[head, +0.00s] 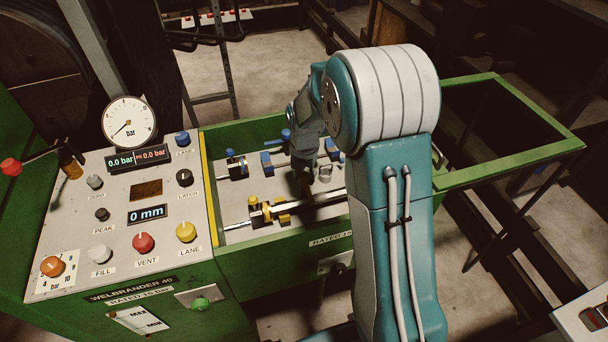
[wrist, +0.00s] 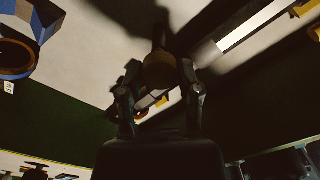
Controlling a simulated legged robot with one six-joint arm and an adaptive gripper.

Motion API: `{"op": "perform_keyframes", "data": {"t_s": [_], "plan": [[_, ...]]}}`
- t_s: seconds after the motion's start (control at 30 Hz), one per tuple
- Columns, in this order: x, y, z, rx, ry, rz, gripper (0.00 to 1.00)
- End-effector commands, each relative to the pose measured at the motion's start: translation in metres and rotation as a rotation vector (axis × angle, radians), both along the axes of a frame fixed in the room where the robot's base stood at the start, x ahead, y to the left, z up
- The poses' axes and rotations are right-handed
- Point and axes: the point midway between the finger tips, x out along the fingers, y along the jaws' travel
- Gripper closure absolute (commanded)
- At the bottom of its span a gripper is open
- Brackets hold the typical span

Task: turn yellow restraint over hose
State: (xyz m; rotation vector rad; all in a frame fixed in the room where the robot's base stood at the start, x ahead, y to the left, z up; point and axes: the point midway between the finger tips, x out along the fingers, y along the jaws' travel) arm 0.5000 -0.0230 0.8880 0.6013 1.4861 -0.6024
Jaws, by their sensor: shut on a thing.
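In the head view, my gripper (head: 305,184) reaches down into the green-walled bay beside the yellow restraint (head: 283,210), whose yellow parts show next to the pale rod-like hose (head: 322,200). In the wrist view, my gripper (wrist: 158,78) has its two fingers on either side of a shaded, brownish-yellow rounded piece (wrist: 158,70). It is shut on this piece, which looks like part of the restraint. The hose (wrist: 255,25) runs diagonally past and behind it. My arm and the shadow hide much of the contact, and the restraint's exact angle cannot be told.
Blue clamps (head: 236,163) stand farther back in the bay. The control panel (head: 125,190), with gauge and buttons, is at left. An empty green frame (head: 510,165) extends right.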

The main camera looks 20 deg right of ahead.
Motion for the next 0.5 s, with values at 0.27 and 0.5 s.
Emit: {"op": "perform_keyframes", "data": {"t_s": [0.27, 0.5], "plan": [[0.0007, 0.0000, -0.0013, -0.001, -0.002, 0.001, 0.21], [0.0005, 0.0001, -0.0003, 0.000, -0.001, 0.000, 0.21]]}}
